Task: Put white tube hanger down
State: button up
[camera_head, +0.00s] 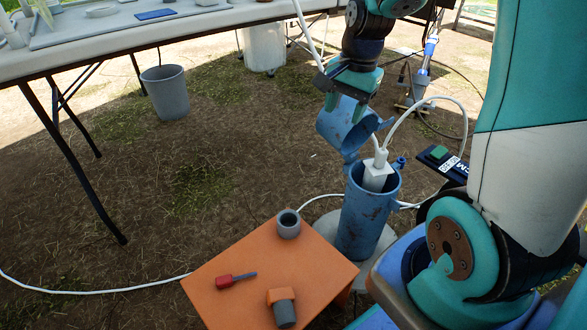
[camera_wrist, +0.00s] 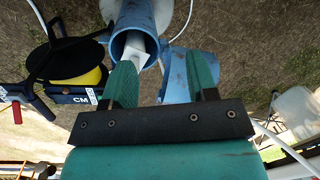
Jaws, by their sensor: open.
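The white tube hanger (camera_head: 376,176) sits in the mouth of the upright blue well casing (camera_head: 359,219), its top standing above the rim. A white tube runs up from it and loops to the right. In the wrist view the hanger (camera_wrist: 133,52) shows inside the casing mouth, partly hidden by a finger. My gripper (camera_head: 346,106) is above and a little left of the hanger, apart from it.
The casing's blue lid (camera_head: 343,126) hangs open behind the rim, close below my fingers. An orange table (camera_head: 240,262) at the front holds a red-handled tool (camera_head: 235,280), a grey cup (camera_head: 289,224) and an orange-grey part (camera_head: 283,306).

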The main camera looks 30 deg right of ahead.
jog(key=s+a+r+n+y, duration=0.1)
jog(key=s+a+r+n, duration=0.1)
jog(key=a+n, duration=0.35)
jog(key=s+a+r+n, duration=0.2)
jog(key=s+a+n, duration=0.1)
jog(key=a, duration=0.5)
jog(key=s+a+r+n+g+y, duration=0.1)
jog(key=s+a+r+n+y, duration=0.1)
jog(key=s+a+n, duration=0.8)
jog(key=shift+s+a+r+n, duration=0.4)
jog(key=shift+s+r+n, duration=0.05)
jog(key=shift+s+n, duration=0.55)
jog(key=shift+s, duration=0.1)
